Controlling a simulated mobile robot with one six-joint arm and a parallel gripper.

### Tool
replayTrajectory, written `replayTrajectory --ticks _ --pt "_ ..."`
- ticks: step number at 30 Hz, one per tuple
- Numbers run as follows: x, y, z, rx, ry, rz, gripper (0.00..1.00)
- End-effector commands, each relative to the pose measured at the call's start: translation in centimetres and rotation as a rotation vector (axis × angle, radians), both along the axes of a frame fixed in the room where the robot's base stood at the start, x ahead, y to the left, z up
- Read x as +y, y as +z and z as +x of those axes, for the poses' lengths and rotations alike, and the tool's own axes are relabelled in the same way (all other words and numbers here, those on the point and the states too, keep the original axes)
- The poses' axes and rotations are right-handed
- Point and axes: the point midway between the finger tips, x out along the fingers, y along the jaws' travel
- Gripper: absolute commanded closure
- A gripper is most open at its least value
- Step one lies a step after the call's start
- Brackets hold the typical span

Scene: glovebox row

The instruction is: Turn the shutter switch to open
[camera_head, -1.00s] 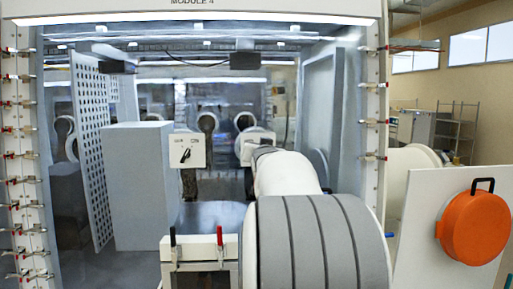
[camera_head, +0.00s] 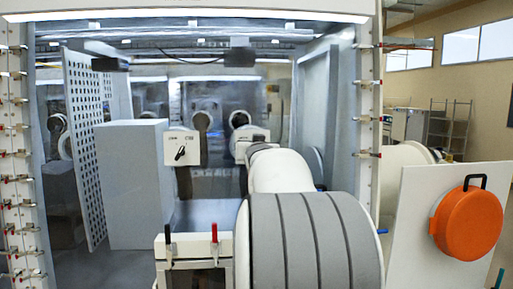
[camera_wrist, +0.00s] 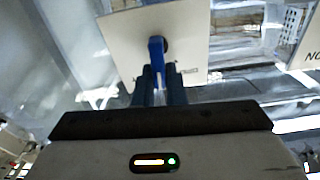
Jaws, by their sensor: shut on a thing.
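In the wrist view, a blue switch handle (camera_wrist: 157,50) stands out from a dark round base on a white panel (camera_wrist: 120,38). The dark fingers of my gripper (camera_wrist: 158,82) are shut on the handle, one on each side. Small print on the panel beside the fingers is too blurred to read. In the head view, a white box (camera_head: 171,146) with a slanted black handle (camera_head: 180,153) stands inside the glovebox. A second white box (camera_head: 242,139) is partly behind my arm.
A grey block (camera_head: 135,190) and a perforated panel (camera_head: 85,150) stand at left inside the glovebox. Clamps line both posts. A white panel with an orange round cover (camera_head: 467,222) stands at right. In the wrist view, another lettered panel (camera_wrist: 305,45) is at right.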

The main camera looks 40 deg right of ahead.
Motion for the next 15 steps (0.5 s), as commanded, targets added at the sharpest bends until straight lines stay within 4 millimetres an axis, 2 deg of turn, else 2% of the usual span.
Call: replayTrajectory --ticks 4,12,13,15 --pt "0.09 -0.08 0.06 0.043 0.009 -0.068 1.0" --pt "0.12 -0.1 0.07 0.047 0.01 -0.073 1.0" --pt "0.12 -0.1 0.07 0.047 0.01 -0.073 0.87" --pt "0.12 -0.1 0.09 0.047 0.01 -0.073 0.81"
